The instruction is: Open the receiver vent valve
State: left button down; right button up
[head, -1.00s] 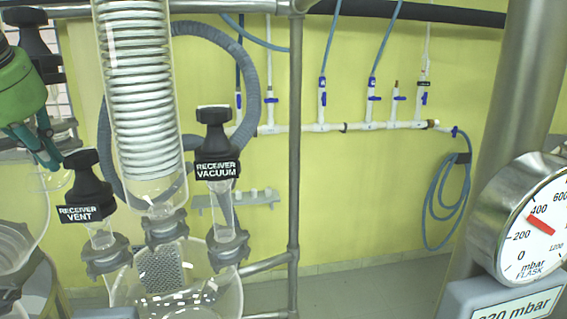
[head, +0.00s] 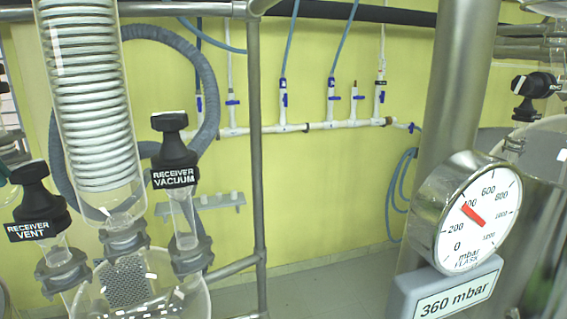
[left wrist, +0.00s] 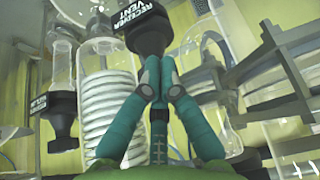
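The receiver vent valve has a black knob (head: 36,190) labelled RECEIVER VENT, on a clear glass neck at the left of the head view. In the left wrist view the same knob (left wrist: 146,28) is just beyond my left fingertips. My left gripper (left wrist: 160,62) has green-teal fingers drawn together at the tips, with nothing seen between them. I cannot tell if they touch the knob. In the head view only a sliver of teal shows at the left edge, left of the knob. My right gripper is not in view.
The RECEIVER VACUUM knob (head: 173,138) stands close right of the vent. A glass condenser coil (head: 88,100) rises between and behind them. A flask gauge (head: 466,215) with a 360 mbar sign (head: 447,290) is at the right. A metal post (head: 256,150) stands mid-view.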

aim_at(19, 165)
pick_arm(q)
jog(key=shift+d, duration=0.25)
jog(key=shift+w+d, duration=0.35)
jog(key=shift+d, duration=0.3)
jog(key=shift+w+d, duration=0.35)
jog(key=shift+d, duration=0.3)
jog(key=shift+s+d, duration=0.1)
jog(key=shift+s, duration=0.05)
jog(key=shift+s+d, duration=0.15)
jog(key=shift+s, duration=0.05)
notch_tip(19, 165, up, 6)
dwell(0.6)
